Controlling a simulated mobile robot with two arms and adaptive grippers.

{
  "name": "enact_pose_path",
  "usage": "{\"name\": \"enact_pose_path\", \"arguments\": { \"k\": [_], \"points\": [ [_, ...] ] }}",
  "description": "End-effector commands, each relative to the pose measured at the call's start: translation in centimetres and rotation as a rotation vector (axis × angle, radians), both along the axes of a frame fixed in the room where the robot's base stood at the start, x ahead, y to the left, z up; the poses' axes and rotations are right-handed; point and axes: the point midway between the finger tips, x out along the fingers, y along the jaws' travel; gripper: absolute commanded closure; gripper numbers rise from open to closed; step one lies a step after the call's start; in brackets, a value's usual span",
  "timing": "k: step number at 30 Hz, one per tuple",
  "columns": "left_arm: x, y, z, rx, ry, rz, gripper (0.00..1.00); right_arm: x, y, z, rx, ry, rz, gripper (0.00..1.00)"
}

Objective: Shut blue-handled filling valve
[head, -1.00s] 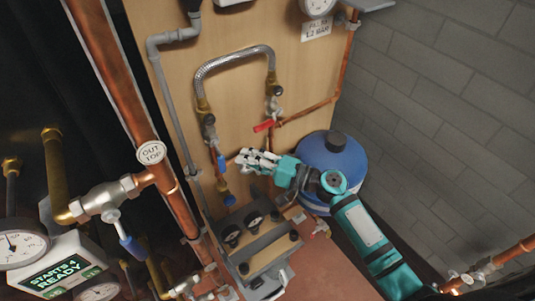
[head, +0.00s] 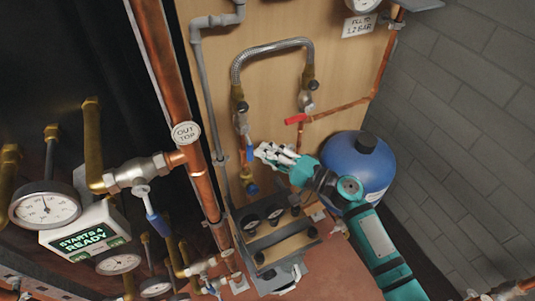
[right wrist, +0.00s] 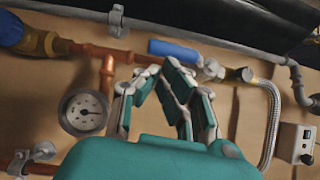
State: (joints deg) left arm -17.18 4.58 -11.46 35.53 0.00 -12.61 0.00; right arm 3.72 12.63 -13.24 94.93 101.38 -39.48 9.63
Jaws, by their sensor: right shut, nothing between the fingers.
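The filling valve's blue handle (head: 249,153) is on the left copper pipe below the braided hose (head: 272,43) on the wooden board. In the right wrist view the blue handle (right wrist: 173,49) lies roughly along the pipe, leading to a valve body (right wrist: 212,69). My right gripper (head: 262,151) is just right of the handle in the head view. In the right wrist view its fingers (right wrist: 163,70) are shut and empty, close below the handle in the picture. Whether they touch it, I cannot tell. My left gripper is not in view.
A red-handled valve (head: 295,119) sits on the hose's right side. A blue vessel (head: 358,168) stands behind my right arm. A gauge (right wrist: 84,112) is left of the fingers. Another blue lever (head: 157,222) hangs below the OUT TOP tag (head: 186,132).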

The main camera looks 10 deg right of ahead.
Motion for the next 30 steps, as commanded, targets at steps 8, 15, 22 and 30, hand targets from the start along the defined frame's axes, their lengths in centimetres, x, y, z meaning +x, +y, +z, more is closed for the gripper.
{"name": "enact_pose_path", "arguments": {
  "k": [8,15,22,30],
  "points": [
    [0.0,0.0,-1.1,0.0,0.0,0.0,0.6,-0.1,0.4,-0.3,0.044,0.016,0.001,1.0],
    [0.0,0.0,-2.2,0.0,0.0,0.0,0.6,-0.3,0.8,-0.5,0.089,0.031,0.003,1.0],
    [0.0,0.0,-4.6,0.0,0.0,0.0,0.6,-0.6,1.6,-1.1,0.181,0.064,0.005,1.0],
    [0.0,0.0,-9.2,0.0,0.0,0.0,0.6,-1.2,3.3,-1.7,0.394,0.141,0.006,1.0]
  ]
}}
